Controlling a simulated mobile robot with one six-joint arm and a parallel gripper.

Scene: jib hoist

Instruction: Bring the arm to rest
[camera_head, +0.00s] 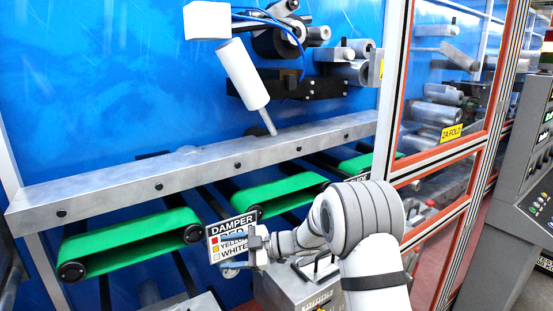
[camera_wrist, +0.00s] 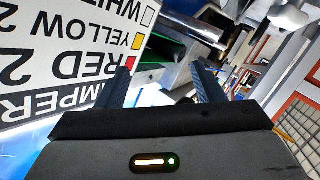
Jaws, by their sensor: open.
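My arm reaches in from the lower right in the head view, with its white and grey links bent to the left. My gripper (camera_head: 252,252) is at its end, in front of a metal box and close to a damper sign (camera_head: 228,240). In the wrist view my gripper (camera_wrist: 160,85) shows two dark fingers spread apart with nothing between them. The damper sign (camera_wrist: 70,60) fills the left side of that view, upside down, beside the left finger. I cannot tell whether the finger touches it.
Green conveyor belts (camera_head: 128,242) lie behind and left of the gripper, under a long grey metal beam (camera_head: 190,168). An orange-edged guard frame (camera_head: 435,165) stands right of the arm. A grey control console (camera_head: 525,170) stands at the far right.

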